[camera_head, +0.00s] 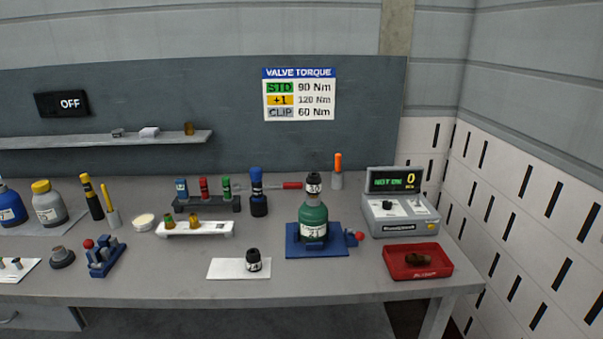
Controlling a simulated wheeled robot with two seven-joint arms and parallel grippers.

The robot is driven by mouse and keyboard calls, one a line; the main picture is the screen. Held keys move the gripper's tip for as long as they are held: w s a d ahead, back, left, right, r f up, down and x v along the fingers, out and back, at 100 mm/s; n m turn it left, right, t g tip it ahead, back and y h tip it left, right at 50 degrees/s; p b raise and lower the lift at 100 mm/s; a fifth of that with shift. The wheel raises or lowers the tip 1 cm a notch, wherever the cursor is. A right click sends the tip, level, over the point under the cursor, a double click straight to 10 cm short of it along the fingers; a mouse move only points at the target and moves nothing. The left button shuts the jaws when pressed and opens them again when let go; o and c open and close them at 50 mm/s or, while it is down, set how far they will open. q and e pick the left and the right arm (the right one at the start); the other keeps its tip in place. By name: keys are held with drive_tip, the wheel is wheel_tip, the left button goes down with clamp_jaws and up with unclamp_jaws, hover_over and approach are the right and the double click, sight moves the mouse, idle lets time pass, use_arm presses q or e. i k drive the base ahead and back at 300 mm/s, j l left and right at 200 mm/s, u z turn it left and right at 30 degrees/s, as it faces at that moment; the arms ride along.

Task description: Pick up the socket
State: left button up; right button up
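A short black socket-like piece (253,261) with a white mark stands upright on a white mat (226,269) near the front middle of the bench. A similar black piece (314,184) with a white label sits on top of the green cylinder (313,217), which stands in a blue holder (294,248) with a red knob at its right. Which of the two black pieces is the task's socket, I cannot tell for sure. Neither of my grippers is in view.
Right of the cylinder are a grey meter (399,221) reading 0 and a red tray (435,262) with a brown piece. Behind left are a dark rack (207,208), a white rack (195,231) and a blue-topped tool (257,185).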

sight(314, 180)
drive_tip(key=i+j, duration=0.6)
drive_tip(key=i+j+z, duration=0.1)
drive_tip(key=i+j, duration=0.5)
drive_tip(key=j, duration=0.05)
